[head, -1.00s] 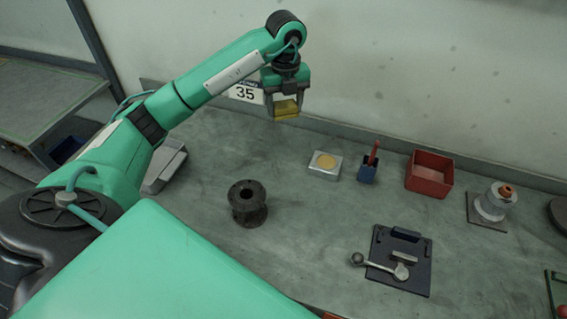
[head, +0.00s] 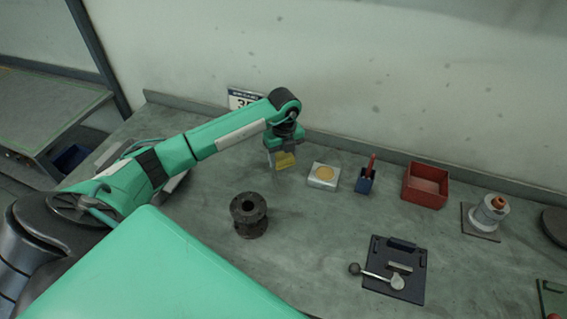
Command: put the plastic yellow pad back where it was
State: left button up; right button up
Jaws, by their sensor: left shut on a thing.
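The yellow pad (head: 284,161) is held between the fingers of my left gripper (head: 283,164) in the head view. My left gripper is shut on it, at the back of the bench, just left of a light block. The pad looks low over the bench; I cannot tell whether it touches the surface. The light block (head: 323,184) has a round yellowish disc on top and stands right of the gripper, apart from it. My right gripper does not show.
A dark flanged spool (head: 248,216) stands in front of the gripper. To the right are a blue holder (head: 366,183) with a red item, a red bin (head: 425,186), a valve-like part (head: 488,214) and a dark plate (head: 394,285) with a lever. The bench middle is clear.

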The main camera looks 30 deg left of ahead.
aim_at(284, 173)
pick_arm(q)
notch_tip(284, 173, down, 4)
jog(key=shift+r+p, duration=0.1)
jog(key=shift+p, duration=0.45)
jog(key=shift+f, duration=0.3)
jog(key=shift+f, duration=0.1)
jog(key=shift+f, duration=0.15)
jog(key=o, duration=0.9)
jog(key=shift+o, duration=0.2)
